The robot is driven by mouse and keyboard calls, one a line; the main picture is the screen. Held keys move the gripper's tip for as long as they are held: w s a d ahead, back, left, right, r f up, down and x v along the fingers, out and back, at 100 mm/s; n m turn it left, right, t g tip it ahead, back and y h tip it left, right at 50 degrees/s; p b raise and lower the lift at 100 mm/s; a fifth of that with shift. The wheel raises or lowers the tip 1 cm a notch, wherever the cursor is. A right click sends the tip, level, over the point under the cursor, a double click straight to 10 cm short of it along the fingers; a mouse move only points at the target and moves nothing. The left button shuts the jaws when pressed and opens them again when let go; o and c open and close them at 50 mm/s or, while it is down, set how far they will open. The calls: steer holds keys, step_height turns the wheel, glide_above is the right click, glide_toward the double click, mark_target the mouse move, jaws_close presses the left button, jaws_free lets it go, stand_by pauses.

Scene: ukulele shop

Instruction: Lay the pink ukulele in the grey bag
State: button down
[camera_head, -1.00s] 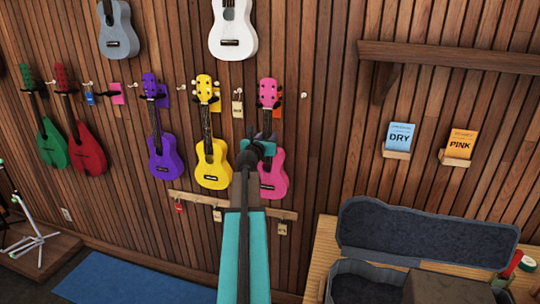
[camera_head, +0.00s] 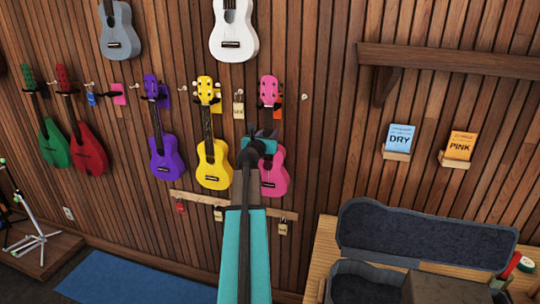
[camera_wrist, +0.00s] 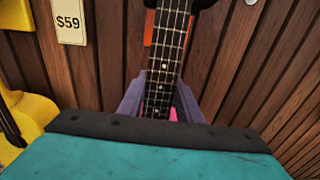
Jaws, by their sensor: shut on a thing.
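The pink ukulele (camera_head: 273,172) hangs upright on the wooden slat wall, at the right end of the row. In the wrist view its dark fretted neck (camera_wrist: 171,60) runs down between the fingers of my gripper (camera_wrist: 160,105), with a little pink body showing behind. My gripper (camera_head: 262,138) is shut on the neck, just above the body. The arm hides part of the pink body in the head view. An open grey case (camera_head: 425,238), seemingly the grey bag, lies on a wooden bench at lower right, its lid raised; a brownish block hides part of its inside.
The yellow ukulele (camera_head: 213,160) hangs close on the left, with a purple one (camera_head: 165,150) beyond. A wooden rail (camera_head: 190,198) with tags runs below. A shelf (camera_head: 450,58) and two card packets (camera_head: 399,140) are on the wall at right.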

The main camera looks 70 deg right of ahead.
steer(key=shift+r+p, duration=0.45)
steer(key=shift+r, duration=0.2)
steer(key=shift+a, duration=0.2)
steer(key=shift+s+a, duration=0.15)
steer(key=shift+a, duration=2.25)
steer(key=shift+s+a+p, duration=0.2)
steer(key=shift+a+p, duration=0.3)
steer(key=shift+a, duration=2.35)
steer(key=shift+f, duration=0.1)
